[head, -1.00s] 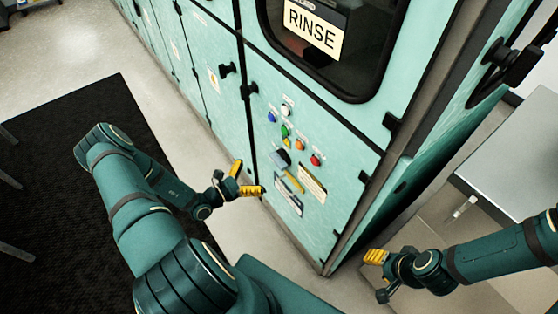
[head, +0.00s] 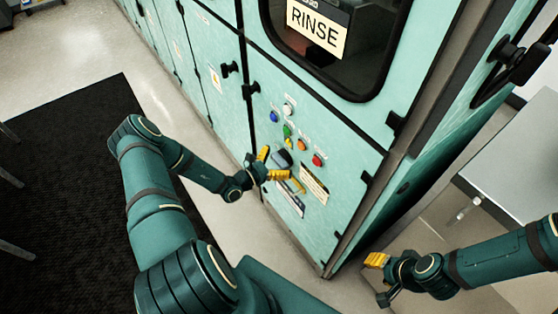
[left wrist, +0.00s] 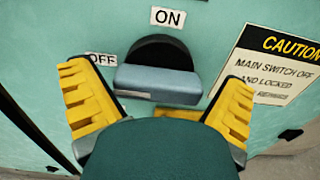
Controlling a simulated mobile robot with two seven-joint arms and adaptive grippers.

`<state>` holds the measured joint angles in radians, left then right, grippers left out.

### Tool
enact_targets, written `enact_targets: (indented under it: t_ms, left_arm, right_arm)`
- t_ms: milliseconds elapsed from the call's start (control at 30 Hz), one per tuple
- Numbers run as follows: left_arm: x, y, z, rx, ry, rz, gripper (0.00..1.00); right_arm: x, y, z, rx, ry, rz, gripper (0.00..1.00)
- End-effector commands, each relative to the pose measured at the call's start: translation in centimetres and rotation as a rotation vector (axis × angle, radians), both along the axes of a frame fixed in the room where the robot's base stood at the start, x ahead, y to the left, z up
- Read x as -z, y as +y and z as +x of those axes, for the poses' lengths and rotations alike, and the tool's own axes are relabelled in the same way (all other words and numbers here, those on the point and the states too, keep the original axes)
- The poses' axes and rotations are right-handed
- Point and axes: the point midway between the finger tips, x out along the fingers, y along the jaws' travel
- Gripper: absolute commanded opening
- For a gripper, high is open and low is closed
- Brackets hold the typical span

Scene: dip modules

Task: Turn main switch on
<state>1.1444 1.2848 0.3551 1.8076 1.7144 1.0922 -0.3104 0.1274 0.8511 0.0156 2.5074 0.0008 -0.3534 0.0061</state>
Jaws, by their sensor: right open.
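The main switch (head: 283,158) sits low on the green cabinet front. In the left wrist view the main switch (left wrist: 157,84) has a grey-blue handle lying nearly level across a dark round recess. An ON label (left wrist: 168,17) is above it and an OFF label (left wrist: 101,59) is at its left. My left gripper (head: 271,164) is open in front of the switch. Its yellow fingers are on either side of the handle in the wrist view, with no clear contact visible. My right gripper (head: 380,279) is open and empty, low beside the cabinet's right corner.
Coloured buttons, including a red one (head: 318,160) and a blue one (head: 274,117), are above and beside the switch. A caution label (left wrist: 268,65) is at its right. A grey table (head: 510,165) stands at the right. A dark mat (head: 75,190) covers the left floor.

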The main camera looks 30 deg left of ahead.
Motion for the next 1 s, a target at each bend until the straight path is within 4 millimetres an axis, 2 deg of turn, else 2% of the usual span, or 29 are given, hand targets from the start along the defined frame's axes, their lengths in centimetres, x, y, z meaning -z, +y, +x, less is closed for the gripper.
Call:
enact_targets:
  t_ms: [33, 133, 633, 1000]
  left_arm:
    - [0.0, 0.0, 0.0, 0.000, 0.000, 0.000, 0.82]
    - [0.0, 0.0, 0.0, 0.000, 0.000, 0.000, 0.48]
    - [-0.1, 0.0, 0.0, 0.001, -0.019, 0.046, 0.45]
    - [-0.2, -0.2, -0.1, 0.001, -0.122, 0.292, 0.45]
  right_arm:
    - [0.0, 0.0, 0.0, 0.000, 0.000, 0.000, 0.47]
    - [0.0, 0.0, 0.0, 0.000, 0.000, 0.000, 0.47]
    - [-0.4, 0.0, 0.1, 0.002, -0.002, 0.000, 0.47]
    - [-2.3, -0.1, 0.7, 0.012, -0.014, -0.003, 0.47]
